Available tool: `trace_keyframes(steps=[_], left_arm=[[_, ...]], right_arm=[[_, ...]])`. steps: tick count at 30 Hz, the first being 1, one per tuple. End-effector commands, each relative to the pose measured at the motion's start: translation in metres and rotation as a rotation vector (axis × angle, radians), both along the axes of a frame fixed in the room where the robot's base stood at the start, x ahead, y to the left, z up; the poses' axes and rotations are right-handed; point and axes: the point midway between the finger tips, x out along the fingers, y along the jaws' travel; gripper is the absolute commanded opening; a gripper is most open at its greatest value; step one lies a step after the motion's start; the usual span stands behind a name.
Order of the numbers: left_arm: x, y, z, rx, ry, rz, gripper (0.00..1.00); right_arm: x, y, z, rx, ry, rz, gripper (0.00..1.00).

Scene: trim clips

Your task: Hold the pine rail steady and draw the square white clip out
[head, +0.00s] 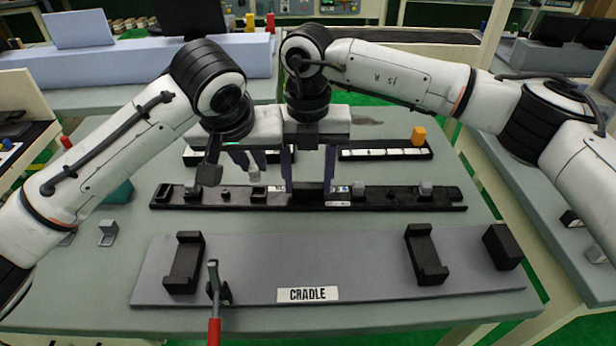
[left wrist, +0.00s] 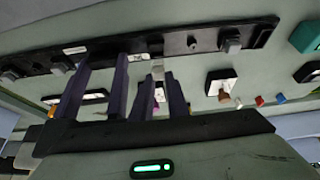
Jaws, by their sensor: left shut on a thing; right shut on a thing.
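The rail (head: 390,203) lies across the table; it looks black, with several clips and blocks along it. It also shows in the left wrist view (left wrist: 110,50). My right gripper (head: 308,186) stands over the middle of the rail, its fingers wide apart and shut on the rail. The square white clip (head: 254,174) is small and pale. My left gripper (head: 252,168) is shut on it. The clip also shows at the fingertips in the left wrist view (left wrist: 158,72). It appears just above a black block (head: 258,191) on the rail; any gap is hard to tell.
In front lies a grey board marked CRADLE (head: 345,265) with black brackets and a red-handled toggle clamp (head: 214,300). A grey clip (head: 108,233) lies at left.

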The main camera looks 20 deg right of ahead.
Motion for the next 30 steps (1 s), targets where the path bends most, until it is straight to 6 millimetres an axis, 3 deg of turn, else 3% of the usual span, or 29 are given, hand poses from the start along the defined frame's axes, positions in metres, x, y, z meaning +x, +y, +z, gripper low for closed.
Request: trace_keyframes(steps=[13,24,25,28,30], left_arm=[[0.001,0.0,0.027,-0.002,-0.002,0.0,0.0],[0.0,0.0,0.031,0.0,0.0,0.001,0.0],[0.0,0.0,0.031,0.0,0.0,0.001,0.0],[0.0,0.0,0.031,0.0,0.0,0.001,0.0],[0.0,0.0,0.031,0.0,0.0,0.0,0.0]], right_arm=[[-0.001,0.002,0.0,0.003,0.001,0.003,0.15],[0.0,0.001,0.0,0.004,-0.001,0.002,0.15],[0.0,0.001,0.0,0.004,-0.001,0.002,0.52],[0.0,0.001,0.0,0.004,-0.001,0.002,0.68],[0.0,0.001,0.0,0.003,-0.001,0.001,0.68]])
